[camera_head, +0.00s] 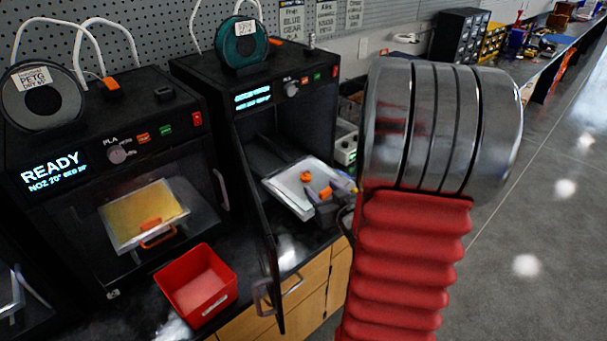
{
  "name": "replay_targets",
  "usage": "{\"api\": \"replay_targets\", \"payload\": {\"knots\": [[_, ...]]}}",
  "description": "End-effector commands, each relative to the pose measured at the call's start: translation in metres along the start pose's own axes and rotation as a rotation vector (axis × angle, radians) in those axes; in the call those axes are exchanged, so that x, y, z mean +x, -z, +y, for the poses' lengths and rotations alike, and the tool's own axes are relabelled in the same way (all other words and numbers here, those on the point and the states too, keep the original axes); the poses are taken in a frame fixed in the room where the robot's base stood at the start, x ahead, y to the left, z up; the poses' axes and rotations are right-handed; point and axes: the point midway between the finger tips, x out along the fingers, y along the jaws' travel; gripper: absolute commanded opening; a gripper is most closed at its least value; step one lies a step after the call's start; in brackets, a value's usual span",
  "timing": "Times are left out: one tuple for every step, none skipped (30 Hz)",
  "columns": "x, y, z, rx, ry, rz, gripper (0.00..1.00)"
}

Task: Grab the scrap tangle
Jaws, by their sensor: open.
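Small orange pieces (306,177) lie on the light print bed (287,190) inside the right printer, whose door is open. They may be the scrap tangle, but they are too small to make out. A dark grey shape, which looks like my gripper (326,192), is at the right edge of that bed, near the orange pieces. It is open. My arm's silver joint and red ribbed sleeve hide most of the wrist. A yellow and purple bit (343,183) shows beside it; I cannot tell what it is.
The open printer door (262,235) stands out in front, left of my arm. A red bin (197,285) sits on the dark counter before the left printer (100,150), which is closed. Spools (242,45) stand on top. Open floor (545,215) lies to the right.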

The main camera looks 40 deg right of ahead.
Motion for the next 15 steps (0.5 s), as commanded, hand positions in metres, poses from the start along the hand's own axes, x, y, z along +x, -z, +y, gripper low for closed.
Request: {"api": "replay_targets", "payload": {"knots": [[-0.001,0.000,0.001,0.001,-0.002,0.000,0.50],[-0.001,0.000,0.002,0.001,-0.004,0.000,0.50],[-0.001,0.000,0.003,0.001,-0.005,0.000,0.50],[-0.001,0.000,0.003,0.002,-0.007,0.000,0.50],[-0.001,0.000,0.003,0.002,-0.008,0.000,0.50],[-0.002,0.000,0.004,0.002,-0.009,0.000,0.50],[-0.002,0.000,0.004,0.002,-0.009,0.000,0.50],[-0.001,0.000,0.004,0.002,-0.009,0.000,0.50],[0.000,0.000,0.004,0.002,-0.010,-0.001,0.50],[0.001,-0.001,0.004,0.002,-0.010,-0.001,0.50],[0.003,-0.001,0.004,0.002,-0.009,-0.001,0.50],[0.006,0.000,0.004,0.002,-0.009,-0.001,0.50],[0.009,0.000,0.005,0.002,-0.010,-0.001,0.50],[0.012,0.000,0.005,0.002,-0.010,0.000,0.50],[0.016,-0.001,0.005,0.003,-0.009,-0.002,0.50]]}}
